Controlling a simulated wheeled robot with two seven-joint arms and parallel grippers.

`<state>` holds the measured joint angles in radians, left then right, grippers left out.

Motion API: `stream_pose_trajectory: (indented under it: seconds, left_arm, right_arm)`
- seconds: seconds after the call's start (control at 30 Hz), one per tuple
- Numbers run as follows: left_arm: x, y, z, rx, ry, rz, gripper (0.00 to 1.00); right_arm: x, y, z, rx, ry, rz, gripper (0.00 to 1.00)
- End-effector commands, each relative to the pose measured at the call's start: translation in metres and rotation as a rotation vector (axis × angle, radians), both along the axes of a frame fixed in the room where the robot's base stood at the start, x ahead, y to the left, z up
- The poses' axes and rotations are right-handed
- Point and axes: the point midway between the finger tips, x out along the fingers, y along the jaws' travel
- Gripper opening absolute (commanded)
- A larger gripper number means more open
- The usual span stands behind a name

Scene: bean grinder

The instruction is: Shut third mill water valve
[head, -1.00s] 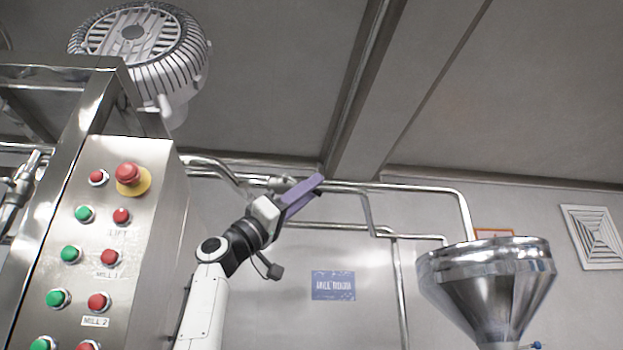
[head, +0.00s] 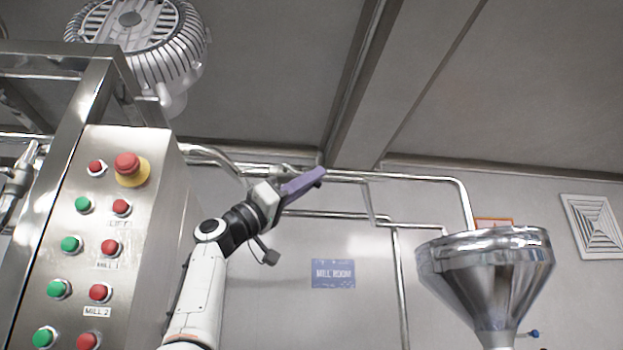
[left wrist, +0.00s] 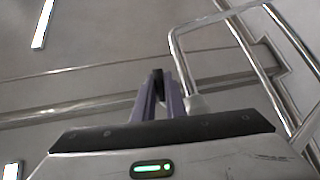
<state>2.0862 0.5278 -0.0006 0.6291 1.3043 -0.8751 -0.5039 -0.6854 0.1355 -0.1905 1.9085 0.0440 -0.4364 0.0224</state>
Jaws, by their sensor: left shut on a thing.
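My left gripper (head: 318,174) has purple fingers and reaches up to the metal pipe near the ceiling. A metal valve body (head: 283,169) sits on that pipe just behind the fingers. In the left wrist view the gripper (left wrist: 158,82) is closed, with a dark piece between the fingertips, and a light metal fitting (left wrist: 197,101) stands just right of the fingers. I take the held piece to be the valve handle; the fingers hide most of it. My right gripper is not in view.
A steel panel (head: 140,190) with red and green buttons stands at the left, under a finned motor (head: 140,45). A steel hopper (head: 487,270) is at the right, with a small blue-ended part (head: 533,334) beside it. A blue "MILL ROOM" sign (head: 333,273) hangs behind.

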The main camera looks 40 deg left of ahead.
Motion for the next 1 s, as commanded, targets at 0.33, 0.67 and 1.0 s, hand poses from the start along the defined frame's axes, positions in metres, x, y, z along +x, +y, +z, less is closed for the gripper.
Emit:
stream_pose_trajectory:
  seconds: [0.33,0.67,1.0]
  left_arm:
    - [-0.0074,0.0060,-0.0063,0.100,0.128,0.003,0.00]
    - [-0.0074,0.0059,-0.0067,0.103,0.130,0.004,0.14]
    - [-0.0065,0.0055,-0.0079,0.104,0.132,0.002,0.30]
  right_arm:
    - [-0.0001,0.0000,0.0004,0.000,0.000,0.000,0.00]
    - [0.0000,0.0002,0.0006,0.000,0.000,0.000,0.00]
    - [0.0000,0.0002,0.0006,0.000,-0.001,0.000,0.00]
